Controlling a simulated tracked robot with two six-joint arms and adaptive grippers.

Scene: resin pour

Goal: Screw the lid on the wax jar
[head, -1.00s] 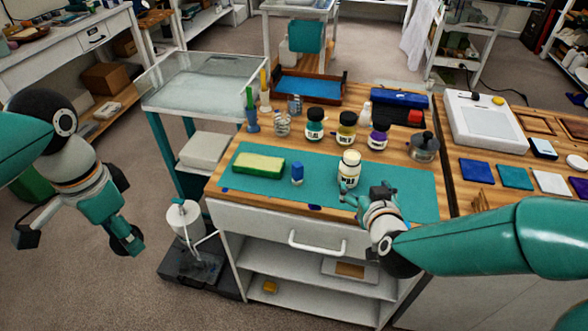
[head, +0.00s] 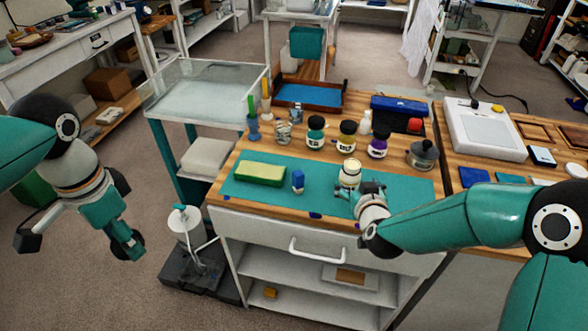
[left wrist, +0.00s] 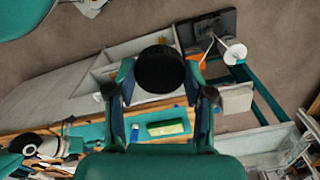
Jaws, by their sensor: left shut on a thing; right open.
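The wax jar (head: 349,172) is a small cream jar with a dark-printed label and no dark lid on top. It stands upright on the teal mat (head: 325,197). My right gripper (head: 360,191) is open, low at the jar's front right, its fingers partly covering the jar's lower part. Whether they touch it is unclear. My left gripper (head: 126,243) is off the table at the left, shut on a round black lid. The black lid (left wrist: 160,70) shows between its fingers in the left wrist view; in the head view it is mostly merged with the dark fingers.
A green-yellow sponge (head: 260,173) and a small blue item (head: 298,181) lie left of the jar. Behind stand several dark-lidded jars (head: 347,141) and a grey pot (head: 422,154).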

